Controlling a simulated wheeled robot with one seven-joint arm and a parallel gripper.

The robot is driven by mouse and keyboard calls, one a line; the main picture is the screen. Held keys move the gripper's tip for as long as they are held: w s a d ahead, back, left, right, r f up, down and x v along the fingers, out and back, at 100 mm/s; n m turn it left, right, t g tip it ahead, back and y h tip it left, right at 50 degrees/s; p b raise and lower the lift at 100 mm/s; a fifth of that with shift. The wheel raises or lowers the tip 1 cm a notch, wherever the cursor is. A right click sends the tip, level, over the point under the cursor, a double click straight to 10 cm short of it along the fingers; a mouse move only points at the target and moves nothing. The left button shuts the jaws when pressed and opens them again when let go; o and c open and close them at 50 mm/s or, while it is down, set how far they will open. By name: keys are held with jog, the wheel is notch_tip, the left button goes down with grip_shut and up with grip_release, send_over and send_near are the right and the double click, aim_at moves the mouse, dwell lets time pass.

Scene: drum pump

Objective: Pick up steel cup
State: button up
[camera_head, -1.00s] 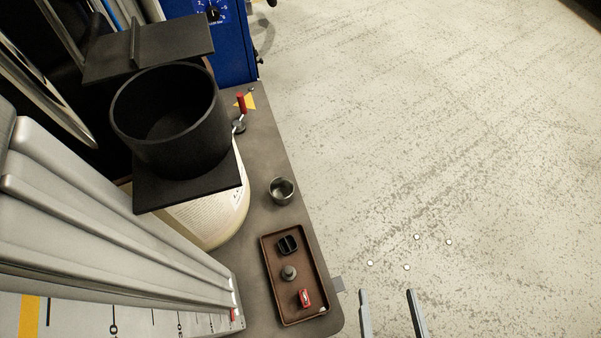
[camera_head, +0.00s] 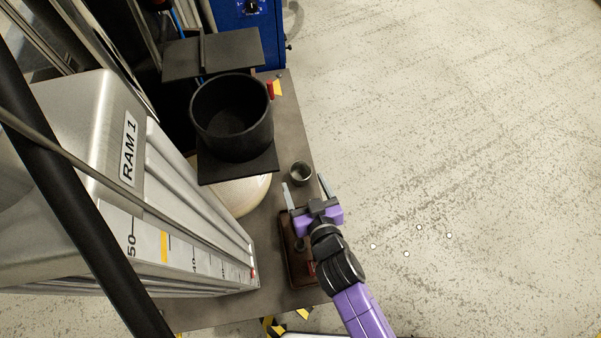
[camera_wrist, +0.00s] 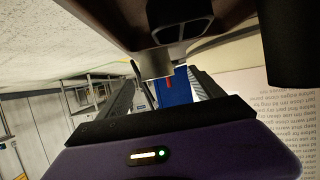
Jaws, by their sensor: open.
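The steel cup (camera_head: 300,174) is a small round grey cup standing on the grey-brown bench top, behind the tray. My gripper (camera_head: 305,186) is open and empty, with its two fingers spread and pointing at the cup from the tray side. In the head view the fingertips lie just short of the cup, one toward each side. In the wrist view a metallic shape that looks like the cup (camera_wrist: 156,66) shows between the fingers (camera_wrist: 160,90). Contact and exact height cannot be told.
A brown tray (camera_head: 285,254) with small items lies under my gripper, partly hidden. A large black pot (camera_head: 232,118) stands left of the cup, with a red-handled lever (camera_head: 270,90) behind. A RAM 1 column (camera_head: 129,146) fills the left.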

aim_at(298, 164)
jog(key=x, duration=0.2)
jog(key=b+x, duration=0.1)
jog(key=x, duration=0.2)
jog(key=shift+w+d, duration=0.1)
jog(key=shift+w, duration=0.35)
jog(key=c, duration=1.5)
jog(key=shift+o, duration=0.2)
jog(key=shift+r, duration=0.15)
